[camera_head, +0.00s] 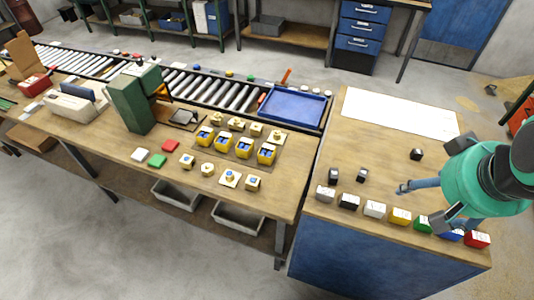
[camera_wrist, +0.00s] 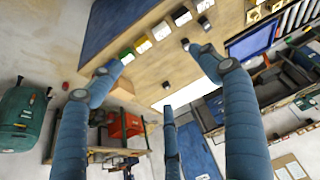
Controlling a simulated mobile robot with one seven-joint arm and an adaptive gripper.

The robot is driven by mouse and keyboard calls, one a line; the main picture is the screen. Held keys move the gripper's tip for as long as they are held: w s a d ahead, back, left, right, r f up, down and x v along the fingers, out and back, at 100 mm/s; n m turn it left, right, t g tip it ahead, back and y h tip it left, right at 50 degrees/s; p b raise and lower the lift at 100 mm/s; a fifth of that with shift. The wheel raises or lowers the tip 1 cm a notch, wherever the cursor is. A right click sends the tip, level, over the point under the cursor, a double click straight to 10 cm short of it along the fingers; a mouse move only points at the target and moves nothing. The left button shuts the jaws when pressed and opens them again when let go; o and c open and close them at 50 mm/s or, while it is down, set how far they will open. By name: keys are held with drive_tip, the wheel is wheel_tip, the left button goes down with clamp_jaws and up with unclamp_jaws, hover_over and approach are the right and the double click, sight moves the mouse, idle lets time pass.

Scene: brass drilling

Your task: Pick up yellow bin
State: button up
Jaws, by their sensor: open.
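A small yellow bin (camera_head: 400,216) stands in a row of coloured bins along the front edge of the right-hand table. It also shows in the wrist view (camera_wrist: 127,55), just beyond one fingertip. My gripper (camera_head: 422,205) is open, its blue fingers spread, above the right end of the row in the head view. In the wrist view my gripper (camera_wrist: 154,57) is empty, with the bin near the left finger rather than midway between the fingers. The gap between fingers and bin is hard to judge.
A white bin (camera_head: 374,208) and a green bin (camera_head: 424,223) flank it closely. Blue and red bins (camera_head: 477,239) lie to the right. Small dark objects (camera_head: 416,154) sit behind the row.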

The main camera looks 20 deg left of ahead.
drive_tip(key=w+a+f+n+g+p, duration=0.1)
drive_tip(key=w+a+n+p, duration=0.3)
drive_tip(key=w+a, duration=0.7)
drive_tip(key=w+a+f+n+g+p, duration=0.15)
drive_tip(key=w+a+n+p, duration=0.25)
drive_tip(key=w+a, duration=0.7)
drive_tip(key=w+a+f+n+g+p, duration=0.1)
drive_tip(key=w+a+f+n+p, duration=0.2)
drive_tip(key=a+f, duration=0.8)
drive_tip(key=w+a+f+n+g+p, duration=0.1)
drive_tip(key=w+a+f+n+p, duration=0.2)
drive_tip(key=a+f, duration=0.8)
drive_tip(key=shift+w+a+f+n+p, duration=0.35)
drive_tip(key=shift+w+a+n+p, duration=0.05)
drive_tip(key=shift+w+a+n, duration=0.7)
drive_tip(key=shift+d+g, duration=0.1)
drive_tip(key=shift+g, duration=0.15)
drive_tip(key=shift+f, duration=4.3)
drive_tip(key=shift+f, duration=0.15)
